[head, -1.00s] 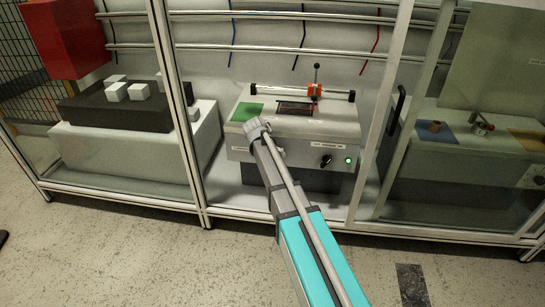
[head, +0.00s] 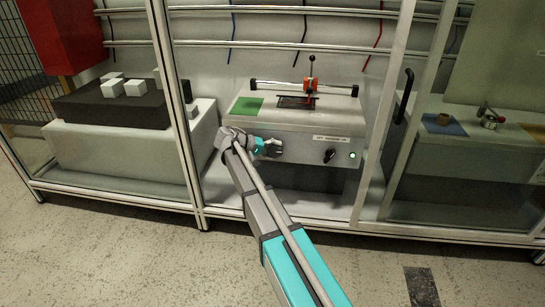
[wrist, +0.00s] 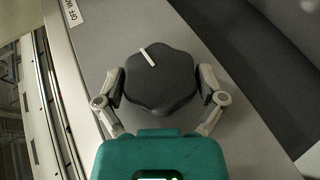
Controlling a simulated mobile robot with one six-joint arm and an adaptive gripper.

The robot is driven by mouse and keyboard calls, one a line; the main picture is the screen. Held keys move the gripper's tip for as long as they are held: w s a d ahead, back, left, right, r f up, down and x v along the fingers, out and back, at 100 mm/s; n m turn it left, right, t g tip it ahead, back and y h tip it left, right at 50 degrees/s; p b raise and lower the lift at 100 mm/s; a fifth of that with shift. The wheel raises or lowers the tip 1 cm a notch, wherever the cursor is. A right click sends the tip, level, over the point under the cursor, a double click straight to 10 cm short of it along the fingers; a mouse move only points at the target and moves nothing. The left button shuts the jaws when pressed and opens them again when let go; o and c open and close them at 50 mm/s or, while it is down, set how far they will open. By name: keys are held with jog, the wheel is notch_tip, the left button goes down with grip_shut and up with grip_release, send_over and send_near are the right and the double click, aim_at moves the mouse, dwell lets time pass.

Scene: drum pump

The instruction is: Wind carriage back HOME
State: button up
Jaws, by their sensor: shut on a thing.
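My gripper (head: 268,148) is at the left of the unit's front panel. Its two fingers (wrist: 161,88) are shut on the knob's sides. The knob's underside is hidden.
A green pad (head: 247,104) lies on the unit's top left. A smaller black knob (head: 329,156) and a lit green lamp (head: 352,155) are on the front panel's right. Frame posts (head: 180,120) stand at both sides. White blocks on a dark slab (head: 115,105) are at left.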

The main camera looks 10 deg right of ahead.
jog(key=shift+w+a+h+b, duration=0.1)
jog(key=shift+h+b, duration=0.2)
jog(key=shift+h, duration=0.1)
jog(key=o, duration=0.8)
